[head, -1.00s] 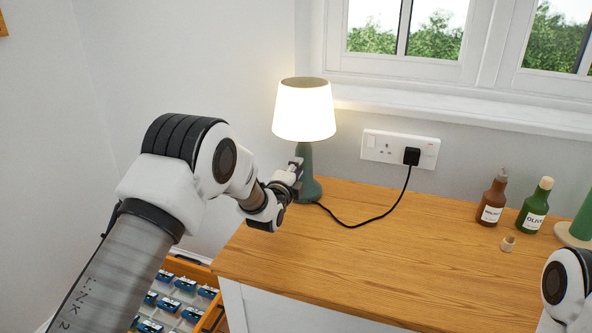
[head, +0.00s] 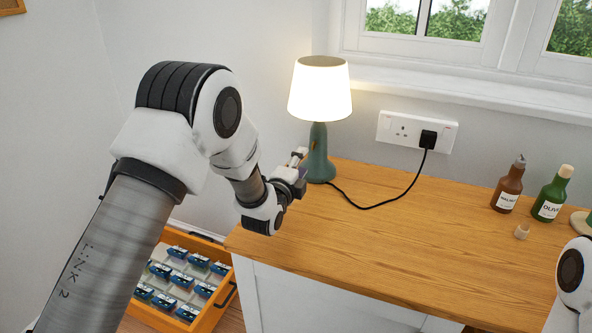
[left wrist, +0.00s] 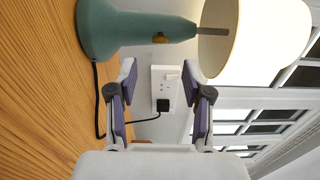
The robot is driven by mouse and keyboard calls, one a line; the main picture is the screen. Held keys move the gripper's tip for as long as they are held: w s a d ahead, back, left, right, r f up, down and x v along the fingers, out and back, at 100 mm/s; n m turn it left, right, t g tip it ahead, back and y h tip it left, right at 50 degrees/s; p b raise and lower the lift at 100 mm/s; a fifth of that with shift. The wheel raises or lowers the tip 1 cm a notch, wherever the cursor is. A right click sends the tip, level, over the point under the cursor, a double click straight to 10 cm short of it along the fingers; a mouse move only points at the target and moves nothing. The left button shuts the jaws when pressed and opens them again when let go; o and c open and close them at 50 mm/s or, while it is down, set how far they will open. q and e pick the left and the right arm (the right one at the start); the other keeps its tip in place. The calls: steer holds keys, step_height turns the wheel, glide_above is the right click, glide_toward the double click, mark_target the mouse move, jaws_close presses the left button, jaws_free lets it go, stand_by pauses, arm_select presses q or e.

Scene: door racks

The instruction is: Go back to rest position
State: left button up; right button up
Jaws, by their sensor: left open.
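My left gripper (head: 299,171) is above the left end of the wooden worktop, just left of the lamp (head: 319,102). In the left wrist view my left gripper (left wrist: 159,82) has its two fingers spread apart with nothing between them. The lamp (left wrist: 133,27) lies sideways across the top of that view, its green base and white shade clear of the fingers. The lamp is lit and upright on the worktop. Only part of my right arm shows at the right edge of the head view; its gripper is not visible.
The worktop (head: 400,245) is mostly clear. A black plug sits in the wall socket (head: 416,131), its cord running to the lamp. A brown bottle (head: 508,189) and a green bottle (head: 551,198) stand at right. An orange-edged drawer (head: 212,312) with several blue items is below left.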

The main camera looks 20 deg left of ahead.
arm_select(q)
steer(key=s, duration=0.4)
